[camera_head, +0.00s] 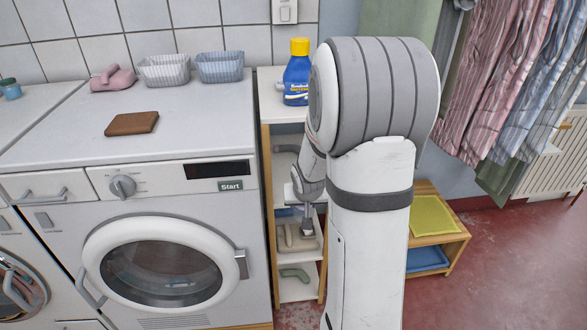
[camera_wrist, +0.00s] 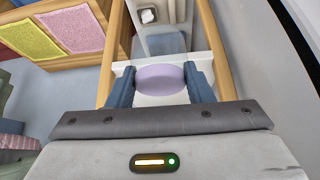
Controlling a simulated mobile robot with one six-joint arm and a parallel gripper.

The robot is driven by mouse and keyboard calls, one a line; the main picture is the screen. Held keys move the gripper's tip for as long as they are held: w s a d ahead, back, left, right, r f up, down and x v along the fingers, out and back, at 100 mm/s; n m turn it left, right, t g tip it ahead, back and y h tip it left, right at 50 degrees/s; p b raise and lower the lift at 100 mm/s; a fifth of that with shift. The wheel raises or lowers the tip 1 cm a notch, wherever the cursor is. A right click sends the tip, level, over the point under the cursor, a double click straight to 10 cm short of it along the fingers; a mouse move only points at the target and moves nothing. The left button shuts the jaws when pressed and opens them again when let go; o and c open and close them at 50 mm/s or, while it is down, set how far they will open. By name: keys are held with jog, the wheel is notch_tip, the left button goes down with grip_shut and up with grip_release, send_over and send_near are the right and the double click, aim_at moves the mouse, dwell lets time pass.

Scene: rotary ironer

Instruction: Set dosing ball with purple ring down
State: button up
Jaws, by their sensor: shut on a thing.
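The dosing ball shows in the wrist view as a pale purple round part (camera_wrist: 160,79) between the two blue fingers of my gripper (camera_wrist: 160,86). In the head view my gripper (camera_head: 306,222) points down in front of the narrow shelf unit, over a lower shelf. My arm covers part of the unit there, and I cannot make out the ball in that view. I cannot tell whether the ball touches a surface.
The narrow white shelf unit (camera_head: 265,130) has wooden posts. A beige item (camera_head: 294,239) and a green item (camera_head: 295,273) lie on its lower shelves. A blue bottle (camera_head: 297,77) stands on top. A washing machine (camera_head: 200,175) is left; a low wooden rack (camera_head: 440,243) is right.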

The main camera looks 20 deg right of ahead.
jog(key=w+d, duration=0.1)
jog(key=w, duration=0.2)
jog(key=w+d+p, duration=0.1)
jog(key=w, duration=0.3)
jog(key=w+d, duration=0.1)
jog(key=w, duration=0.2)
jog(key=shift+w+d, duration=0.25)
jog(key=shift+d, duration=0.1)
jog(key=w, duration=0.2)
jog(key=w+d+f, duration=0.1)
jog(key=shift+s+f, duration=0.1)
jog(key=shift+f, duration=0.15)
jog(key=shift+f, duration=0.15)
jog(key=o, duration=1)
